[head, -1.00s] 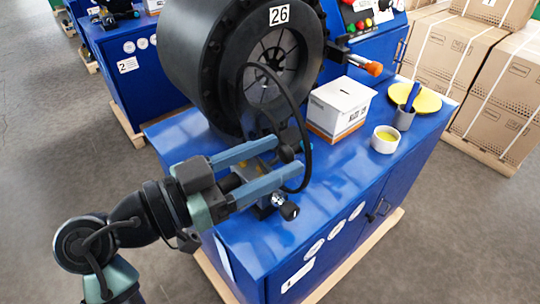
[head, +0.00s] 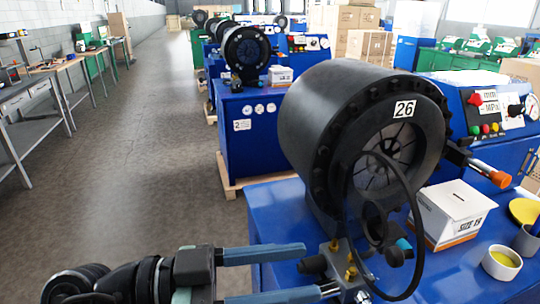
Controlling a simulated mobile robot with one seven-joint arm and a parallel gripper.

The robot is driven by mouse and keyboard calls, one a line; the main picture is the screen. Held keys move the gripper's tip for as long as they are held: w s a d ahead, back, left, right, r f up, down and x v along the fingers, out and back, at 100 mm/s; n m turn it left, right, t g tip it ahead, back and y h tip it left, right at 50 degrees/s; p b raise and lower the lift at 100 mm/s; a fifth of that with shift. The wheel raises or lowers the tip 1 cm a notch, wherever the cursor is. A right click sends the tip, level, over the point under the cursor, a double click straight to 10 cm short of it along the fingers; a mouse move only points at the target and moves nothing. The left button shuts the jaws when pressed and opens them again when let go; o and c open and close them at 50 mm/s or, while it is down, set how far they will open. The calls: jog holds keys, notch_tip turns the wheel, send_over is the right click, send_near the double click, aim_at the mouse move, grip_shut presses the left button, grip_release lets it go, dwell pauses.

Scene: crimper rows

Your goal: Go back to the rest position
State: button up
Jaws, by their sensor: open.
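My gripper (head: 312,270) is at the bottom of the head view, left of centre. Its two long blue-grey fingers point right and are spread apart, open. The fingertips are over the left part of the blue crimper bench (head: 262,208), close to a small metal fixture (head: 345,270) with brass parts. I cannot tell whether they touch it. A black hose loop (head: 419,245) rises by the fixture in front of the large black crimper head (head: 330,110) marked 26. The lower finger and part of my arm are cut off by the frame edge.
A white box (head: 452,212), a cup of yellow stuff (head: 502,262) and an orange-tipped handle (head: 500,180) are on the right. Another blue crimper bench (head: 250,145) stands behind. An open grey aisle floor (head: 150,170) runs along the left, past workbenches (head: 35,95).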

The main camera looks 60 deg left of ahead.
jog(key=shift+v, duration=1)
jog(key=w+d+r+n+y, duration=0.1)
jog(key=w+r, duration=0.1)
jog(key=w, duration=0.3)
jog(key=w+d+r+n+t+y+p, duration=0.1)
jog(key=w+r+y, duration=0.1)
jog(key=w, duration=0.3)
jog(key=w+d+r+n+y, duration=0.1)
jog(key=w+d+r, duration=0.1)
jog(key=w+r, duration=0.2)
jog(key=shift+w+d+r+n+p, duration=0.1)
jog(key=shift+w+n+p, duration=0.25)
jog(key=shift+w, duration=0.1)
jog(key=w+d+r+n+t+y+p, duration=0.1)
jog(key=d+r+t+y, duration=0.15)
jog(key=d+r, duration=0.5)
jog(key=w+d+r+n+t+y+p, duration=0.15)
jog(key=d+r+t, duration=0.25)
jog(key=r, duration=0.6)
jog(key=s+d+r+m+t, duration=0.1)
jog(key=s+d+r+t, duration=0.2)
jog(key=s+d+r, duration=0.3)
notch_tip(320, 180, up, 2)
jog(key=shift+s+d+r+t, duration=0.1)
jog(key=shift+s+d+t, duration=0.1)
jog(key=shift+d+t, duration=0.25)
